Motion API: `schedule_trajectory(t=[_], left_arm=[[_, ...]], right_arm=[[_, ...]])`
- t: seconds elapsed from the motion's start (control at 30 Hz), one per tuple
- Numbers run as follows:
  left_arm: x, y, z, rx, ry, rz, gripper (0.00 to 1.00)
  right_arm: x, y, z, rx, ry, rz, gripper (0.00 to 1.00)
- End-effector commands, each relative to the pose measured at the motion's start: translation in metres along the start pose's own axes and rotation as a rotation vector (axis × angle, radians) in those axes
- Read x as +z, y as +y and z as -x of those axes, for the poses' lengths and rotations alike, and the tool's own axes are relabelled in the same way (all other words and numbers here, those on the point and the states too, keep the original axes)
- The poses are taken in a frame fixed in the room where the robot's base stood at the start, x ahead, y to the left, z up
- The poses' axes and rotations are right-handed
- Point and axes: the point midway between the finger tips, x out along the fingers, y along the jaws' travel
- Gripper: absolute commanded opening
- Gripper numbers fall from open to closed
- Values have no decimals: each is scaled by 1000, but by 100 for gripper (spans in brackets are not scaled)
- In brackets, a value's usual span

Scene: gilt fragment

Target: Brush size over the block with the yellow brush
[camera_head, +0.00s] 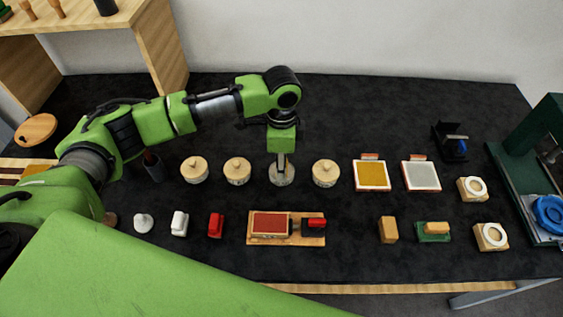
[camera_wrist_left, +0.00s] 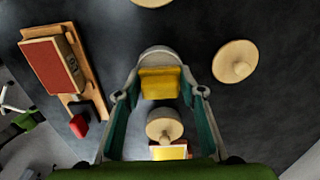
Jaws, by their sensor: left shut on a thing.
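My left gripper (camera_head: 282,165) points down over a pale open pot (camera_head: 282,177) in the row of pots. In the left wrist view, its teal fingers (camera_wrist_left: 160,88) flank the yellow brush (camera_wrist_left: 160,83), whose yellow part is at the mouth of the pot (camera_wrist_left: 158,55). The brush's lower end is hidden. The block (camera_head: 270,223) has a red-brown top and sits on a wooden board (camera_head: 315,241), nearer to me than the pot. The block also shows in the left wrist view (camera_wrist_left: 50,66). My right gripper is out of view.
Lidded pots (camera_head: 237,171) (camera_head: 325,173) flank the open one. White (camera_head: 180,223) and red (camera_head: 215,225) brush-like pieces stand left of the board. A gold pad (camera_head: 373,175) and grey pad (camera_head: 421,175) lie to the right.

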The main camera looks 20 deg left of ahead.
Motion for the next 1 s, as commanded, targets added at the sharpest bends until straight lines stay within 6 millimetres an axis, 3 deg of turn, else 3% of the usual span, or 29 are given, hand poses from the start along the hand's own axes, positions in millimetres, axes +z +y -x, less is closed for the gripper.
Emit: schedule_trajectory(t=[1.0], left_arm=[[0, 1, -2, 1, -1, 0, 19]], right_arm=[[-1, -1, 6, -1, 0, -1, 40]])
